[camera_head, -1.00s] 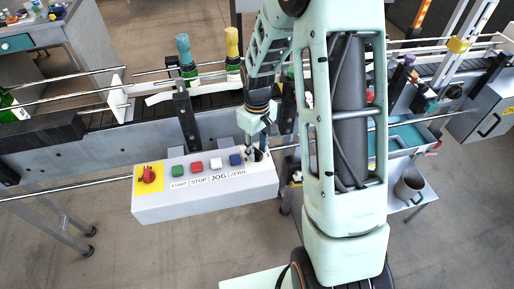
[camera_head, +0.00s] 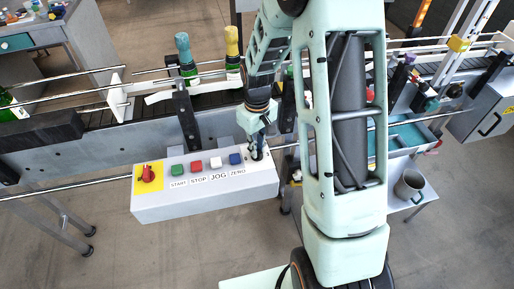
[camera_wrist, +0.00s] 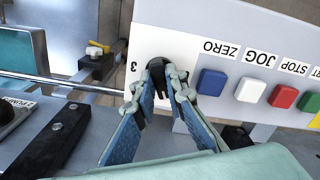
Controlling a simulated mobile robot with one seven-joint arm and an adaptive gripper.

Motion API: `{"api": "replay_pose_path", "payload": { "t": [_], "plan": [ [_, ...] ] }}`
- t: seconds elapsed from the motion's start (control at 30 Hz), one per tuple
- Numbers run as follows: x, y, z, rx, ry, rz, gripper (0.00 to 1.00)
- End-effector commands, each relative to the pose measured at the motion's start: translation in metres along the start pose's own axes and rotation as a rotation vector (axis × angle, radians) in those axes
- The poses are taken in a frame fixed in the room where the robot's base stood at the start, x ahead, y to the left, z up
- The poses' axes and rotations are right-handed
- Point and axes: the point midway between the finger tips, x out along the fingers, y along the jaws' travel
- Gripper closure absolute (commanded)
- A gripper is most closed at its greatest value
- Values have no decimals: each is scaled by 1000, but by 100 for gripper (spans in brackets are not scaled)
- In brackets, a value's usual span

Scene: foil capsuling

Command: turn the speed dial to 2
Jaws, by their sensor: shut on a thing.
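The control box (camera_head: 205,203) hangs at the conveyor's front, with its dial at the right end of the button row. In the wrist view, the black speed dial (camera_wrist: 156,66) sits between the tips of my gripper (camera_wrist: 160,85), which is shut on it. A "3" (camera_wrist: 134,67) shows beside the dial. Its other marks and its pointer are hidden, so I cannot tell its setting. In the head view, my gripper (camera_head: 258,147) points down onto the box and covers most of the dial.
The blue button (camera_wrist: 211,82), white button (camera_wrist: 250,90) and red button (camera_wrist: 283,97) stand close beside the fingers. A green button (camera_head: 177,170) and a red knob on yellow (camera_head: 148,174) are further left. Bottles (camera_head: 233,66) stand on the conveyor behind. A metal mug (camera_head: 409,186) stands at right.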

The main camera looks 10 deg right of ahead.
Motion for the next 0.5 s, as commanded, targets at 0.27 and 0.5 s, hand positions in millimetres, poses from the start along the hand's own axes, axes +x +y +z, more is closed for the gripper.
{"api": "replay_pose_path", "payload": {
  "t": [0.27, 0.5],
  "plan": [
    [2, 0, -1, 200, 2, 2, 100],
    [1, 0, -1, 426, 2, 2, 100]
  ]
}}
